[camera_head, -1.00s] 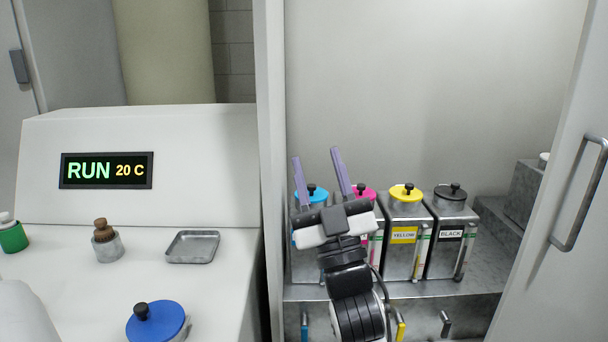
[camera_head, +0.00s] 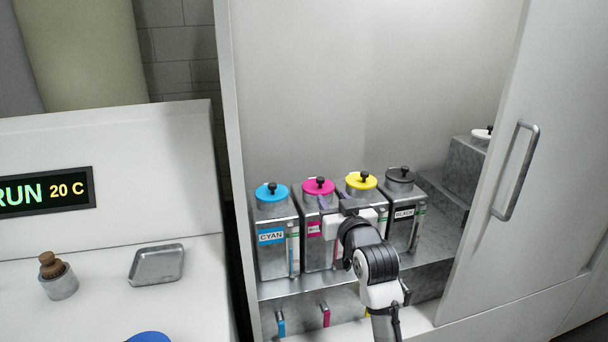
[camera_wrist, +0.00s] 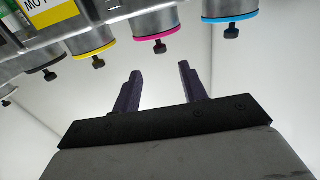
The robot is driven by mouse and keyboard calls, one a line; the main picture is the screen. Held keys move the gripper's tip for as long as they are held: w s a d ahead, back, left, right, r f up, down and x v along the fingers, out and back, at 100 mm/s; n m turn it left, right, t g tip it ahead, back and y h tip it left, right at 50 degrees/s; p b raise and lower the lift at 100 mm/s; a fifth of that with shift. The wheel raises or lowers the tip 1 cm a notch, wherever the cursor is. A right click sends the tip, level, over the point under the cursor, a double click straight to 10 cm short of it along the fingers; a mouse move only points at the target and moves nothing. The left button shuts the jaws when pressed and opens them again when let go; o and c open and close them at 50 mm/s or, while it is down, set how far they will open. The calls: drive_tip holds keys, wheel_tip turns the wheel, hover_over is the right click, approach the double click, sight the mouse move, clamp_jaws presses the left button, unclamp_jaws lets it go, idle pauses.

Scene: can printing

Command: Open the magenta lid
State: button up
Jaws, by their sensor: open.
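The magenta lid (camera_head: 318,186) with its black knob sits on the second metal canister from the left. It also shows in the wrist view (camera_wrist: 157,36), which is upside down, so its knob points downward there. My gripper (camera_head: 334,197) is just in front of and slightly right of the magenta lid in the head view, partly hiding the magenta canister's label. In the wrist view my gripper (camera_wrist: 160,85) is open and empty, its two purple fingers apart. The magenta knob is beyond the fingertips and lies roughly between them in the picture. No contact shows.
The cyan (camera_head: 272,191), yellow (camera_head: 361,181) and black (camera_head: 400,175) lids sit on neighbouring canisters in the same row. The cabinet door (camera_head: 560,130) stands at the right. A white counter (camera_head: 110,285) with a metal tray (camera_head: 157,264) is at the left.

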sight(322, 182)
drive_tip(key=p+x, duration=0.3)
drive_tip(key=x, duration=0.8)
drive_tip(key=shift+r+p, duration=0.15)
drive_tip(key=shift+p, duration=0.25)
drive_tip(key=shift+x, duration=0.85)
clamp_jaws()
